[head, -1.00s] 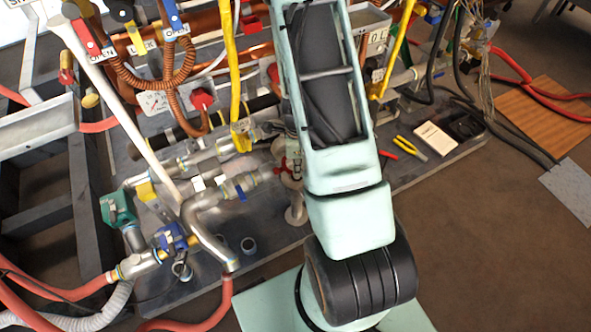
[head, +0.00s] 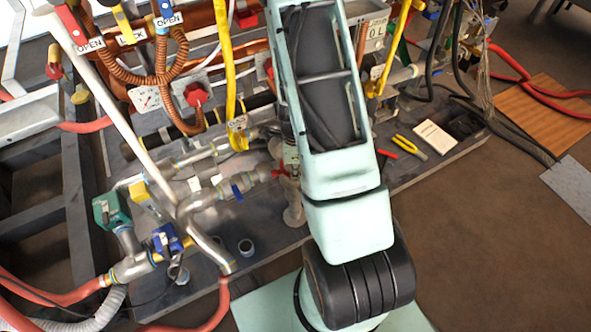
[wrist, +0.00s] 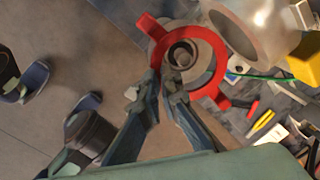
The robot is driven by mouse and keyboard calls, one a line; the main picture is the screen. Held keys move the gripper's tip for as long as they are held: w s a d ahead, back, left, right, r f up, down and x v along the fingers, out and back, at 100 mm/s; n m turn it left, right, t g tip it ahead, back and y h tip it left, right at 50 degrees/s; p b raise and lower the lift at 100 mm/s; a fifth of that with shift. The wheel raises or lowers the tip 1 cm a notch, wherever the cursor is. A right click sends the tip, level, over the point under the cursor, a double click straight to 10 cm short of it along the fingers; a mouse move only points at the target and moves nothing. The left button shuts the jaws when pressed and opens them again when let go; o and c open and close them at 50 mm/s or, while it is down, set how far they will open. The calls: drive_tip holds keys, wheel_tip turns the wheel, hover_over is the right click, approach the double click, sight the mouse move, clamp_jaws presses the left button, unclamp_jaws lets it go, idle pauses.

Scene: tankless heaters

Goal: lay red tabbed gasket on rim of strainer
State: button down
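The red tabbed gasket (wrist: 214,55) is a flat ring with one tab at its upper left and one at its lower right in the wrist view. My gripper (wrist: 164,86) is at the ring's lower left edge. Its fingertips are close together, seem to pinch the ring's band there, and hide that part. A grey round fitting with a bore, seemingly the strainer (wrist: 180,57), shows through the ring. I cannot tell whether ring and rim touch. In the head view my arm hides the gripper; a small red part (head: 281,172) shows left of it, perhaps the gasket.
A large pale pipe (wrist: 258,28) is close at the upper right of the wrist view. Yellow-handled pliers (head: 410,147) and a white box (head: 435,138) lie at the right.

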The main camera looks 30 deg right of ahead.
sight(295, 186)
drive_tip(key=shift+f+b, duration=1.1)
drive_tip(key=shift+f, duration=0.7)
drive_tip(key=shift+f+b, duration=0.75)
drive_tip(key=shift+f, duration=0.2)
drive_tip(key=c, duration=2.1)
unclamp_jaws()
drive_tip(key=shift+r, duration=0.1)
drive_tip(key=r, duration=1.2)
drive_tip(key=shift+s+a, duration=0.2)
drive_tip(key=shift+s, duration=0.15)
